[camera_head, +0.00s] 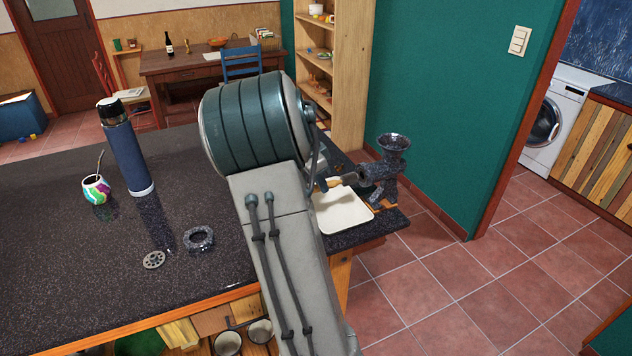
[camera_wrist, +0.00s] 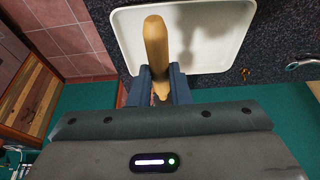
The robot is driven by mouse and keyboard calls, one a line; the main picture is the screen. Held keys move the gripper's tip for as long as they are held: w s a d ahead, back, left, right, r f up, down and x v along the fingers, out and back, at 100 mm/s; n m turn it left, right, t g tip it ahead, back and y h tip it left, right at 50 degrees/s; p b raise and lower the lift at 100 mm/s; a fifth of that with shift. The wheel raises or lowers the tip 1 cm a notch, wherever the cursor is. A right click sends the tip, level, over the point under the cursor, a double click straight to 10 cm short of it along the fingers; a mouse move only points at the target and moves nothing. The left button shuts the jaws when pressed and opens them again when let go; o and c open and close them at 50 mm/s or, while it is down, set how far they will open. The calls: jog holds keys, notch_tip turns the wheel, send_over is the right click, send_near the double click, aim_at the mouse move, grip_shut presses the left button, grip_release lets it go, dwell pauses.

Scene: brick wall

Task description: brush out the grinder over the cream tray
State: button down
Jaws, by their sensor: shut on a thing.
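My gripper (camera_wrist: 159,78) is shut on a brush with a rounded wooden handle (camera_wrist: 154,42). Its bristles cannot be made out. In the head view my arm hides most of my gripper, and the wooden handle (camera_head: 334,182) shows beside the grinder. The dark speckled grinder (camera_head: 384,168), with a funnel on top, stands upright at the counter's right corner. Whether the brush touches it I cannot tell. The cream tray (camera_head: 343,212) lies on the counter below the handle, beside the grinder; it also shows in the wrist view (camera_wrist: 213,40). The tray's visible part looks empty.
A dark ring (camera_head: 198,239) and a holed disc (camera_head: 153,260) lie on the dark counter (camera_head: 100,240). A blue flask (camera_head: 124,148) and a colourful mate cup (camera_head: 96,189) stand at the left. A wooden shelf (camera_head: 348,70) and green wall (camera_head: 420,90) are behind.

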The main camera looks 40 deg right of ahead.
aim_at(337, 180)
jog(key=shift+d, duration=0.1)
jog(key=shift+s+d+r, duration=0.1)
jog(key=shift+s+d, duration=0.25)
jog(key=shift+d, duration=1)
jog(key=shift+s+d+f, duration=0.1)
jog(key=shift+s+d, duration=0.2)
jog(key=shift+d, duration=1)
jog(key=shift+s+d+r, duration=0.1)
jog(key=shift+s+d, duration=0.25)
jog(key=shift+d, duration=1)
jog(key=shift+a, duration=0.15)
jog(key=shift+w+a, duration=0.25)
jog(key=shift+a, duration=0.65)
jog(key=shift+w+a, duration=0.2)
jog(key=shift+a, duration=0.65)
jog(key=shift+s+d, duration=0.25)
jog(key=shift+d, duration=0.7)
jog(key=shift+s+d, duration=0.2)
jog(key=shift+d, duration=0.75)
jog(key=shift+a, duration=0.1)
jog(key=shift+w+a+b, duration=0.2)
jog(key=shift+w+a, duration=0.05)
jog(key=shift+a, duration=0.65)
jog(key=shift+w+a+b, duration=0.2)
jog(key=shift+a, duration=0.7)
jog(key=shift+d, duration=0.1)
